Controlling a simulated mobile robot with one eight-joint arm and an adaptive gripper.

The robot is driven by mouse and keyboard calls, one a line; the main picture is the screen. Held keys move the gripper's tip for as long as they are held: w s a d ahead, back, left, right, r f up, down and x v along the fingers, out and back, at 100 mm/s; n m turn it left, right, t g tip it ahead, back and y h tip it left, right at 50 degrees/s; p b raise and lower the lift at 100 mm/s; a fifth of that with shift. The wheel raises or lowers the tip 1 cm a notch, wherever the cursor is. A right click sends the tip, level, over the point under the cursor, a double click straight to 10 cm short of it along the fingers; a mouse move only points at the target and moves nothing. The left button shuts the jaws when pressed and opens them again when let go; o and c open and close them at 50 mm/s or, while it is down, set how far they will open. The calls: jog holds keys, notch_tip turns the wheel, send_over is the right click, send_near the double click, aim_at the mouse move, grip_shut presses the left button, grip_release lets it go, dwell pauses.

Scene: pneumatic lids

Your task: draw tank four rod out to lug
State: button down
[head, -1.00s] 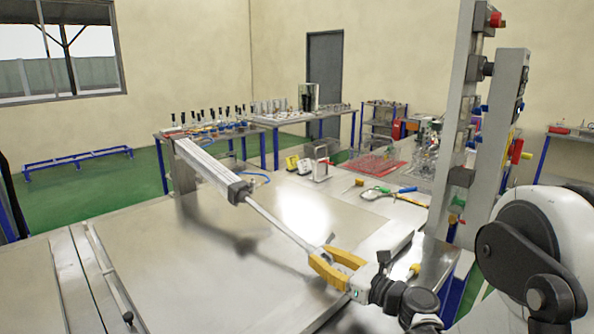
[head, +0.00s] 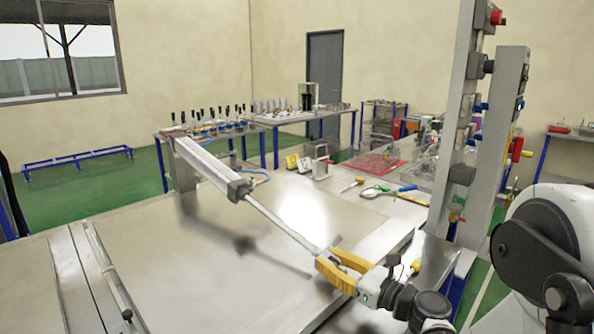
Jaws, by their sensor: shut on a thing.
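A pneumatic cylinder (head: 208,168) is mounted at an angle above the metal lid, its grey end cap (head: 239,189) toward me. Its thin steel rod (head: 283,226) sticks out down and to the right. My gripper (head: 326,262), with yellow fingers, is shut on the rod's end. The fingers hide the rod tip. The flat metal lid (head: 190,275) lies below the rod and carries its shadow. I cannot make out the lug clearly.
A second rod (head: 107,272) lies along the lid edge at the left. A tall grey post (head: 503,140) with red and blue fittings stands at the right near my arm. Tools, including a screwdriver (head: 353,185), lie on the bench behind. The space above the lid is mostly clear.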

aim_at(346, 271)
jog(key=shift+f+b+v, duration=0.15)
jog(key=shift+b+v, duration=0.05)
jog(key=shift+v, duration=0.45)
jog(key=shift+f+b+v, duration=0.15)
jog(key=shift+b+v, duration=0.05)
jog(key=shift+v, duration=0.45)
jog(key=c, duration=1.4)
grip_release()
jog(key=shift+b+v, duration=0.5)
jog(key=shift+v, duration=2.45)
jog(key=shift+r, duration=0.1)
